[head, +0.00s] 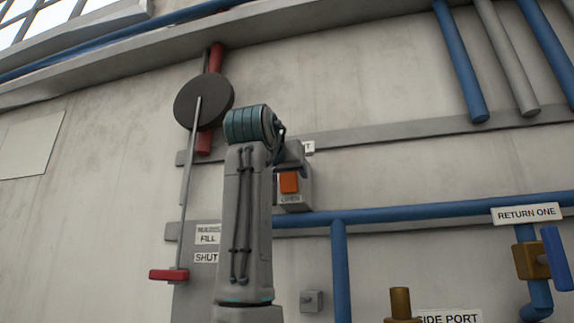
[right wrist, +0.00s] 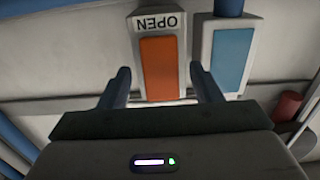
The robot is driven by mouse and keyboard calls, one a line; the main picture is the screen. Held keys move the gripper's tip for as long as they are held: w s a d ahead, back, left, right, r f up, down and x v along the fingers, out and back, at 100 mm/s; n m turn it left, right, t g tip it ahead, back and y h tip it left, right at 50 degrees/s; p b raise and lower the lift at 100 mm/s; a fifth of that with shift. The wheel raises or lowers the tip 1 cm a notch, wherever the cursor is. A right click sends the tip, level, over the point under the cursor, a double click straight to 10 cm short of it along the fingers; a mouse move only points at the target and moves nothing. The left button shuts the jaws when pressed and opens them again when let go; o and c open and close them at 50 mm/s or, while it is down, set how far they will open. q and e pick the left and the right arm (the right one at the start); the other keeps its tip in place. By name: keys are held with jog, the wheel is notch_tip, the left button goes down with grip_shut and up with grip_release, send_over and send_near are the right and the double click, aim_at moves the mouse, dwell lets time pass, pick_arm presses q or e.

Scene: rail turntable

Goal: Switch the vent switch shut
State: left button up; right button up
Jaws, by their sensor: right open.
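A switch box with an orange rocker (head: 289,183) and an OPEN plate (head: 290,199) under it is on the wall, right of my forearm. A sign above it is mostly hidden; only a final T shows, so I cannot confirm its name. In the right wrist view the orange rocker (right wrist: 159,62) and the OPEN plate (right wrist: 158,22) appear upside down. My right gripper (right wrist: 160,84) is open, its fingers at either side of the rocker's near end in the picture. Contact cannot be told. My left gripper is not in view.
A box with a blue face (right wrist: 231,58) sits beside the orange one in the wrist view. A rod with a red handle (head: 168,275) hangs from a dark disc (head: 203,101) at left. Blue pipes (head: 341,270) and a brass valve (head: 531,261) are at right.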

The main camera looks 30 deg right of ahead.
jog(key=shift+w+d+r, duration=0.1)
jog(key=shift+w+d, duration=0.15)
jog(key=shift+d, duration=0.05)
jog(key=shift+s+a, duration=0.15)
jog(key=shift+a, duration=0.05)
jog(key=shift+d, duration=0.15)
jog(key=c, duration=1)
jog(key=shift+r+g+y, duration=0.4)
jog(key=shift+g+y, duration=0.2)
jog(key=shift+y, duration=0.3)
jog(key=shift+d+r+g+y, duration=0.1)
jog(key=shift+r+g+y, duration=0.15)
jog(key=shift+g+y, duration=0.55)
jog(key=o, duration=1)
jog(key=shift+w+f, duration=0.1)
jog(key=shift+w, duration=0.1)
